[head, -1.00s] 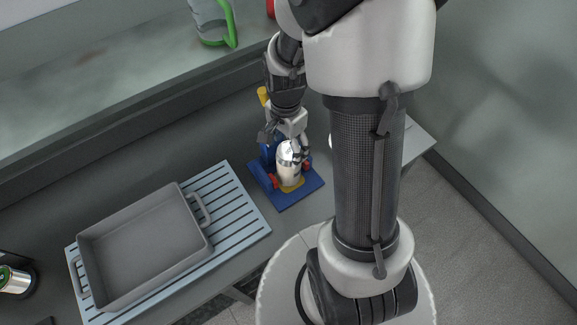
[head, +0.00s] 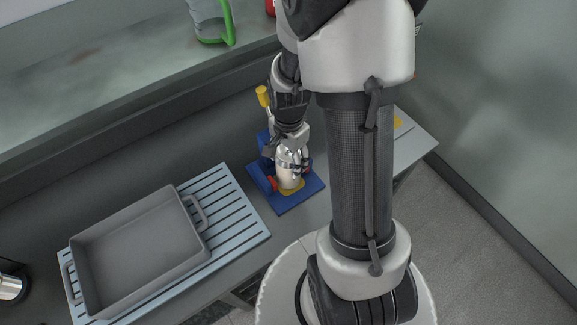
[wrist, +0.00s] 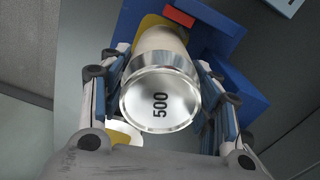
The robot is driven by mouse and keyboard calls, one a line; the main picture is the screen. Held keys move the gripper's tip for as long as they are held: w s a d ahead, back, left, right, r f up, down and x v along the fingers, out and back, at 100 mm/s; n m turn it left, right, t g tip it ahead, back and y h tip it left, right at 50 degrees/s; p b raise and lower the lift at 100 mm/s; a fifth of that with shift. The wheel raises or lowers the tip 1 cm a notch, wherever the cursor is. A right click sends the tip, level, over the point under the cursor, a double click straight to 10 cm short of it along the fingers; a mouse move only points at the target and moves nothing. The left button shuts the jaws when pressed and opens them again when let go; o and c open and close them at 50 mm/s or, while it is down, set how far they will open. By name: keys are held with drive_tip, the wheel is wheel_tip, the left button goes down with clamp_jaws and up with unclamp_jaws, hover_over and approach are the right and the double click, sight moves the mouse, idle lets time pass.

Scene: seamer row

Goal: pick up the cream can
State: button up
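The cream can (head: 288,181) stands in a blue fixture (head: 297,199) with red and yellow parts on the grey counter. In the wrist view the can (wrist: 160,98) shows its silver lid marked "500", with its cream side beyond. My gripper (head: 291,166) is lowered over the can from above. In the wrist view my gripper (wrist: 160,75) has one finger on each side of the can, with narrow gaps visible near the fingertips. It looks open around the can.
A grey tray (head: 76,270) sits on a light blue slatted mat (head: 233,208) to the left. A yellow-topped lever (head: 262,96) rises behind the fixture. A metal can (head: 12,287) shows at the far left edge. A green-handled jug (head: 213,30) stands on the back ledge.

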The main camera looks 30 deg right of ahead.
drive_tip(key=c, duration=1)
drive_tip(key=shift+r, duration=0.15)
